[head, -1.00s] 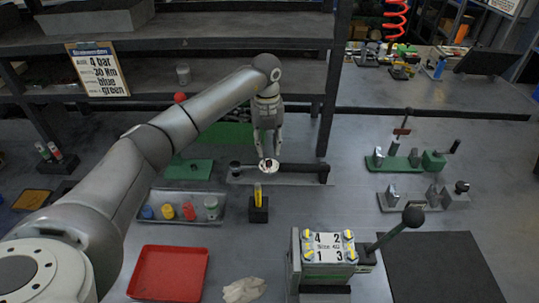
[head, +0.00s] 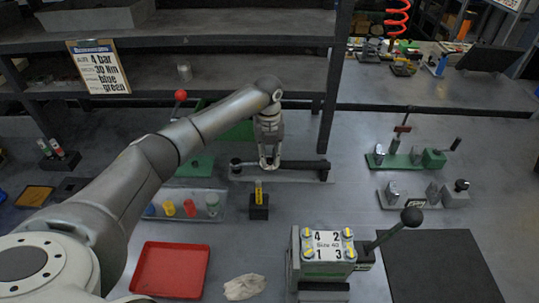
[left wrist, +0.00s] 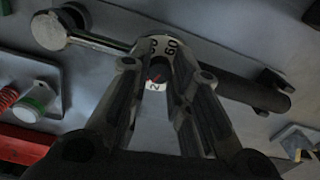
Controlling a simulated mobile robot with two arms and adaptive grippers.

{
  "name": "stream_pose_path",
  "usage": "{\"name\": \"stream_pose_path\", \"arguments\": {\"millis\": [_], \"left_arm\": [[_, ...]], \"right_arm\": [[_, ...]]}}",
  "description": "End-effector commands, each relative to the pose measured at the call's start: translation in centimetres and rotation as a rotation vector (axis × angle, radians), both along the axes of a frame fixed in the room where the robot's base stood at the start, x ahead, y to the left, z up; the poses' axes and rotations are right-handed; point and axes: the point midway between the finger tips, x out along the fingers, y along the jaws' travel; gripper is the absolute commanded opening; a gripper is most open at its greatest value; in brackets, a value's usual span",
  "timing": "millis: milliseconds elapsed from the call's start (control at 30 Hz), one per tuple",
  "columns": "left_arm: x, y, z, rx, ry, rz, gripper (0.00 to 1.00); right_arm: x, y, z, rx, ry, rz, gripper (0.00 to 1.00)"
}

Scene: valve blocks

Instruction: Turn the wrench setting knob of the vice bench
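The torque wrench (head: 305,165) lies across a pale base plate on the bench, its dark grip to the right and its round head (head: 236,164) to the left. Its setting knob, a pale ring with numbers (left wrist: 168,46) and a dark centre with a red mark (left wrist: 156,74), shows in the left wrist view. My left gripper (head: 269,165) points down at the knob, one finger on either side. In the left wrist view the fingertips (left wrist: 157,65) are close to the dial; whether they press on it cannot be seen. My right gripper is out of view.
An instruction sign (head: 98,68) hangs at the shelf. A tray of coloured caps (head: 180,216), a small block with a yellow piece (head: 259,200) and a red tray (head: 170,268) lie nearer. The numbered fixture with a lever (head: 328,245) stands front right; valve blocks (head: 410,160) lie right.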

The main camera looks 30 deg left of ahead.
Motion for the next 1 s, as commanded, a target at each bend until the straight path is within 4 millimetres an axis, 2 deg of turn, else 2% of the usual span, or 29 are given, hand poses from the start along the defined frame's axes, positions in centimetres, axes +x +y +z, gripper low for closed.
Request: {"name": "stream_pose_path", "arguments": {"millis": [167,500,867,900,933,1000], "left_arm": [[0.1,0.0,-0.1,0.001,-0.002,-0.057,0.0],[0.1,0.0,0.0,0.002,-0.001,-0.347,0.0],[0.1,0.0,0.1,-0.001,-0.001,-0.373,0.0],[0.1,0.0,0.1,-0.001,-0.001,-0.373,0.24],[0.1,0.0,0.1,-0.001,-0.001,-0.373,0.27],[0.1,0.0,0.1,0.0,-0.001,-0.373,0.29]], "right_arm": [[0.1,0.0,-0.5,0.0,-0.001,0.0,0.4],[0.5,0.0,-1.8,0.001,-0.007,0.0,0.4],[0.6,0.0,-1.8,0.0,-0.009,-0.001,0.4],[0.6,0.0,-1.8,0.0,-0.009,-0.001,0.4],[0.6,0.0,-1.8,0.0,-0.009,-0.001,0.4],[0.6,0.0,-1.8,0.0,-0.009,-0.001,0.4]]}}
